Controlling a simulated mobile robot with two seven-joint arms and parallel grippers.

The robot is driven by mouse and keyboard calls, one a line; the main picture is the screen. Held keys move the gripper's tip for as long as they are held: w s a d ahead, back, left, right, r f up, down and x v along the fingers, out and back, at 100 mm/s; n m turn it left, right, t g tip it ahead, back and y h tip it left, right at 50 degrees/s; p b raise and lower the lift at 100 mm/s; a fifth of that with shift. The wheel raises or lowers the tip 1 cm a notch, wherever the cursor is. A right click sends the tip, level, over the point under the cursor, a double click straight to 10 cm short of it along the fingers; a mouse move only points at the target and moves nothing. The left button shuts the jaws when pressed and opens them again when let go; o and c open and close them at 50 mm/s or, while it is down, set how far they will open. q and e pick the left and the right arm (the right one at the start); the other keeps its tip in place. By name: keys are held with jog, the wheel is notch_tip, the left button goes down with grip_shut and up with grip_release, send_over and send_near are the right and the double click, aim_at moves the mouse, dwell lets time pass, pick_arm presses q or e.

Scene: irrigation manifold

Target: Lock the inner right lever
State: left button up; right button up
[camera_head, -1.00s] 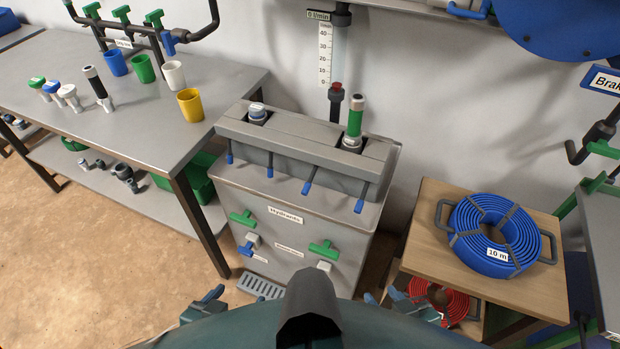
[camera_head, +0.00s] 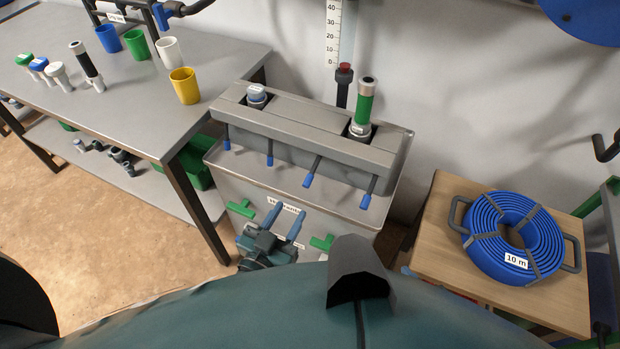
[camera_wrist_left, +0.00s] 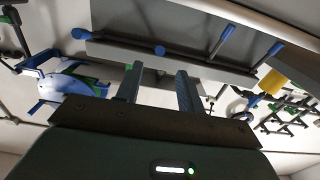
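The grey manifold block (camera_head: 290,130) on the cabinet carries a row of dark levers with blue tips. All of them stick out from its front and slope downward. The inner right lever (camera_head: 314,171) is third from the left; its blue tip (camera_wrist_left: 160,50) also shows in the left wrist view, seen nearly end-on. My left gripper (camera_head: 285,218) is open and empty, below and in front of the levers, apart from them. In the left wrist view my gripper fingers (camera_wrist_left: 158,87) are spread, with that tip beyond the gap between them. My right gripper is not clearly visible.
The outer right lever (camera_head: 370,191) and inner left lever (camera_head: 270,153) flank it. Green handles (camera_head: 241,208) sit on the cabinet front. A bench with cups (camera_head: 185,86) stands left, and a wooden stand with a blue hose coil (camera_head: 512,238) right.

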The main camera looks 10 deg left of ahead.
aim_at(305, 186)
pick_arm(q)
jog(key=x, duration=1)
jog(key=shift+w+d+b, duration=0.1)
jog(key=shift+w+b, duration=0.15)
jog(key=shift+b, duration=0.15)
grip_shut()
